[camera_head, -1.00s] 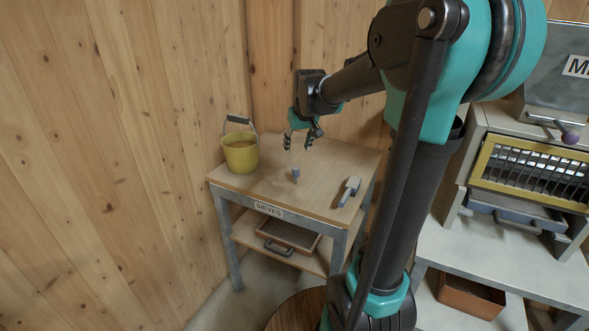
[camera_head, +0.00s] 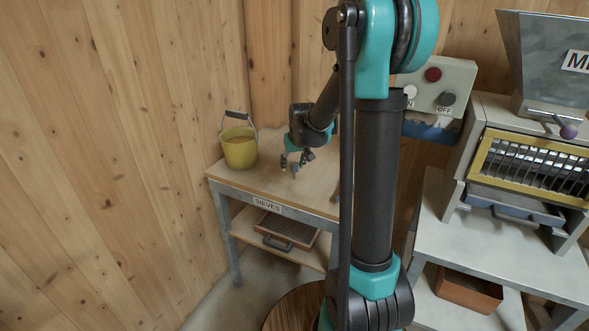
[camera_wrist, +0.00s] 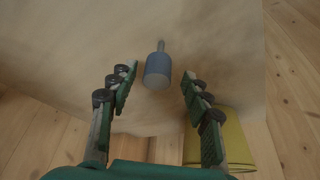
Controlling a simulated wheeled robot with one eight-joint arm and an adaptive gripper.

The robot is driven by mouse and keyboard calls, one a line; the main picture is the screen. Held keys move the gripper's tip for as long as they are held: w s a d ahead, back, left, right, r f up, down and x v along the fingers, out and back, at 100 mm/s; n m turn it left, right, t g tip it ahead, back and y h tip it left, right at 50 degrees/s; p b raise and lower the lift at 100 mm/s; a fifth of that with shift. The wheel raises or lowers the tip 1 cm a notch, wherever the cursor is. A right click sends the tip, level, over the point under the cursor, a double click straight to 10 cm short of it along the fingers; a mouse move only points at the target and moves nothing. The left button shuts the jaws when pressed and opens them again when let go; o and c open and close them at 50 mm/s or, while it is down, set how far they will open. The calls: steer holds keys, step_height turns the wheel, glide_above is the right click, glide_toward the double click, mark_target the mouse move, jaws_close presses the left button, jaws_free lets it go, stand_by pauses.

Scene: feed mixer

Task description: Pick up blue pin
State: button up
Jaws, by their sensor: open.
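The blue pin (camera_wrist: 158,68) shows in the wrist view as a short blue cylinder with a thin grey shaft. It is ahead of and between the fingertips of my gripper (camera_wrist: 160,78), with a gap on both sides. My gripper is open and empty. In the head view, my gripper (camera_head: 294,166) is low over the wooden top of the table labelled SIEVES (camera_head: 245,181). The pin (camera_head: 295,170) is mostly hidden there by the fingers.
A yellow bucket (camera_head: 239,152) stands on the table's left; it also shows in the wrist view (camera_wrist: 236,145). A sieve (camera_head: 286,231) lies on the lower shelf. My arm hides the table's right side. The mixer bench (camera_head: 470,240) stands at the right.

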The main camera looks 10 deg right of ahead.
mark_target(293, 170)
steer(key=shift+d+x, duration=0.2)
steer(key=shift+x, duration=1.8)
steer(key=shift+s, duration=0.1)
jaws_close()
